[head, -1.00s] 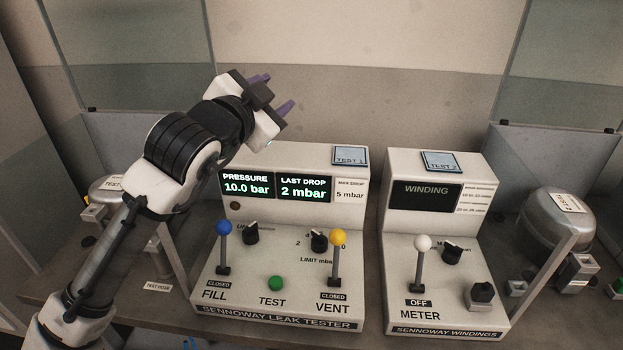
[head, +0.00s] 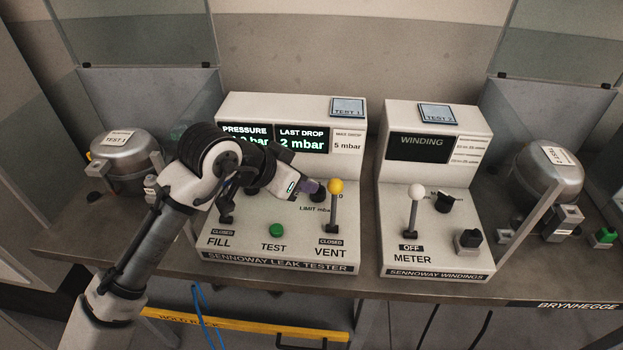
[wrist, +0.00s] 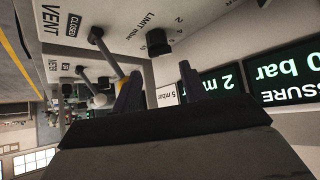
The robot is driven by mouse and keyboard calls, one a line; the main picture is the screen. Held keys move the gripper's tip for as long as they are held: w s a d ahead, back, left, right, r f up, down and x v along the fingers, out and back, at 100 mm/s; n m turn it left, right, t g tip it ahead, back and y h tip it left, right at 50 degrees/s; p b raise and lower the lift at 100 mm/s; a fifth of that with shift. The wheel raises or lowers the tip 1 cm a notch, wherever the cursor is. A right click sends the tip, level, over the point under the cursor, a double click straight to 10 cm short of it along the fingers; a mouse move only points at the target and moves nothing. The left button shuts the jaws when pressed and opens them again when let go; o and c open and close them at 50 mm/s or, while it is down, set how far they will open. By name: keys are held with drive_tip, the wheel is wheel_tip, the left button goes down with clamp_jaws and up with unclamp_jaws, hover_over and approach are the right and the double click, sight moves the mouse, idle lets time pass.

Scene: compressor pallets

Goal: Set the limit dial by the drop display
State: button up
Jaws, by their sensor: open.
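The limit dial (head: 319,195) is a black knob on the white leak tester (head: 350,110), left of the yellow-knobbed VENT lever (head: 335,188). My gripper (head: 308,186) partly covers it in the head view. In the wrist view the dial (wrist: 158,42) shows beyond the open, empty fingers (wrist: 160,85), apart from them, with scale numbers beside it. Its exact setting cannot be read. The drop display (head: 302,139) reads LAST DROP 2 mbar. The max drop card (head: 348,140) reads 5 mbar. The pressure display (head: 245,131) is partly hidden by my arm.
The FILL lever is largely behind my arm. The green TEST button (head: 277,230) is in front of the dial. The windings tester (head: 430,230) stands to the right. Metal compressors (head: 126,157) (head: 550,175) sit at both sides.

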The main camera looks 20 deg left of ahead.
sight(312, 201)
drive_tip(key=x, duration=0.5)
drive_tip(key=shift+w+f+p, duration=0.25)
drive_tip(key=shift+w+p, duration=0.05)
drive_tip(key=shift+p, duration=0.05)
drive_tip(key=c, duration=0.7)
drive_tip(key=shift+d+f+n+y+b, duration=0.1)
drive_tip(key=shift+d+n+y+b, duration=0.1)
drive_tip(key=shift+n+y+b, duration=0.35)
drive_tip(key=o, duration=0.7)
drive_tip(key=shift+s, duration=0.1)
